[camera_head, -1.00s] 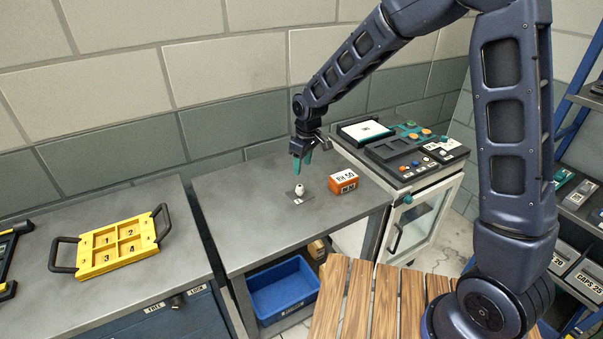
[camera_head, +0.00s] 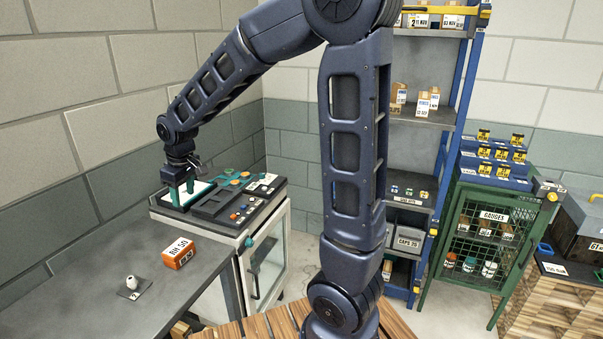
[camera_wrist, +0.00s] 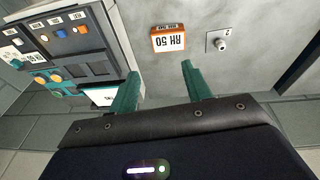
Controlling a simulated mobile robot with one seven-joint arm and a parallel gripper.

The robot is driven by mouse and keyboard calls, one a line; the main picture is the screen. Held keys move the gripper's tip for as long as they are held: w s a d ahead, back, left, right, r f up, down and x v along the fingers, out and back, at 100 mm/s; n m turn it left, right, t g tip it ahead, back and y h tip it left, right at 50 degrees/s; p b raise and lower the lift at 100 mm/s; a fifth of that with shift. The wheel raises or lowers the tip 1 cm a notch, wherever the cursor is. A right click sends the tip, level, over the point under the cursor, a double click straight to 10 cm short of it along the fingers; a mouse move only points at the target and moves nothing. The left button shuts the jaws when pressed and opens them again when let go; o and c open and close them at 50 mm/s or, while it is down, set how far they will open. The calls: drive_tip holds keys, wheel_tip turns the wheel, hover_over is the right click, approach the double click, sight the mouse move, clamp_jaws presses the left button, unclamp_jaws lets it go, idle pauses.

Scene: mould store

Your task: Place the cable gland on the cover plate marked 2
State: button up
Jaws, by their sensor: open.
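The cable gland (camera_head: 131,283) is a small white rounded piece. It rests on the cover plate (camera_head: 144,288), a small dark grey square with a white label, on the grey bench. The label's mark is too small to read surely in the head view. The wrist view also shows the gland (camera_wrist: 221,44) on the plate (camera_wrist: 237,33), right of the fingers.
An orange box marked RH 50 (camera_head: 181,253) lies on the bench (camera_head: 80,318) between the plate and the console (camera_head: 225,200). The console has coloured buttons and stands on a glass-door cabinet (camera_head: 265,268). A wall is behind. Shelves (camera_head: 425,122) and a green cabinet (camera_head: 480,215) are right.

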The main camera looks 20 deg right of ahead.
drive_tip(key=s+d+r+m, duration=0.25)
drive_tip(key=d+r, duration=0.25)
drive_tip(key=d, duration=0.6)
drive_tip(key=s+d+r+m+t, duration=0.1)
drive_tip(key=s+d+m, duration=0.2)
drive_tip(key=s+d, duration=0.4)
drive_tip(key=s+d+r+m+t+h, duration=0.1)
drive_tip(key=s+d+r+m, duration=0.1)
drive_tip(key=s+d+m, duration=0.2)
drive_tip(key=s+d, duration=0.3)
drive_tip(key=d, duration=0.5)
drive_tip(key=shift+t, duration=0.3)
drive_tip(key=shift+r+m, duration=0.1)
drive_tip(key=shift+m, duration=0.15)
